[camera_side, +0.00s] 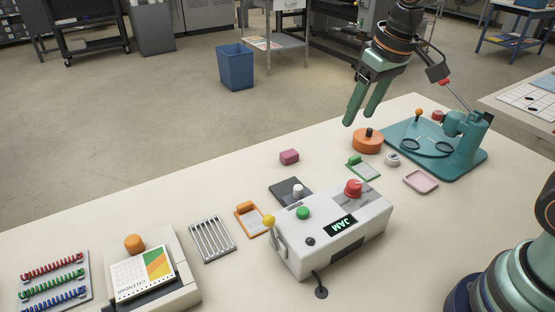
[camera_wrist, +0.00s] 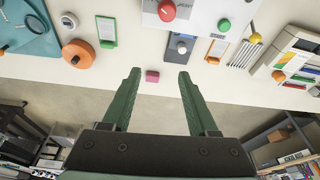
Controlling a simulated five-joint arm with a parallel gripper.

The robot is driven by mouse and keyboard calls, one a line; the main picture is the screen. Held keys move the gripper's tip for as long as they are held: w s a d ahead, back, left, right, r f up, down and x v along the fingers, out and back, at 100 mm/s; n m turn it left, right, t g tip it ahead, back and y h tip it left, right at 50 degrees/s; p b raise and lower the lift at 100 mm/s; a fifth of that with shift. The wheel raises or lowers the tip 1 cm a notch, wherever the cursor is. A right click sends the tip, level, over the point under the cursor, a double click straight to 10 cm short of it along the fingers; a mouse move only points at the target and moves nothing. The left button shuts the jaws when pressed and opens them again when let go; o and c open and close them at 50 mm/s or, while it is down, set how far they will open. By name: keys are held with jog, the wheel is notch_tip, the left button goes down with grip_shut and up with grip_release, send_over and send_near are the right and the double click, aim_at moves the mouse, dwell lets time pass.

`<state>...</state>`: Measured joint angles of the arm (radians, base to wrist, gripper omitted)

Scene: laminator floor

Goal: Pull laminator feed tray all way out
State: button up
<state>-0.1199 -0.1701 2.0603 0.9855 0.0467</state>
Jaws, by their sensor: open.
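The laminator (camera_side: 345,230) is a white box with a red knob, a green button and a lit display reading JAM. A dark grey feed tray (camera_side: 283,189) with a pale upright knob (camera_side: 298,190) shows at its far side, partly sticking out. In the wrist view the feed tray (camera_wrist: 178,53) and its knob (camera_wrist: 182,47) are at the top, right of centre. My gripper (camera_side: 359,119) is open and empty, raised above the far side of the table and apart from the tray. Its two fingers (camera_wrist: 159,72) are spread in the wrist view.
A pink block (camera_side: 289,156) lies beyond the tray. An orange-framed card (camera_side: 251,218) and a wire rack (camera_side: 212,239) are to its left. A green-framed card (camera_side: 364,168), an orange roll (camera_side: 368,142) and a teal stand (camera_side: 450,155) are to the right. A yellow-knobbed lever (camera_side: 269,221) stands at the laminator's left end.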

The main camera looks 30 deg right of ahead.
jog(key=w+a+f+g, duration=0.2)
jog(key=w+a+f, duration=0.2)
jog(key=w, duration=0.1)
jog(key=n+g, duration=0.1)
send_near(299, 187)
jog(key=f, duration=0.9)
jog(key=shift+w+a+f, duration=0.1)
jog(key=shift+a+f, duration=0.1)
jog(key=shift+f, duration=0.15)
grip_shut()
dwell(0.8)
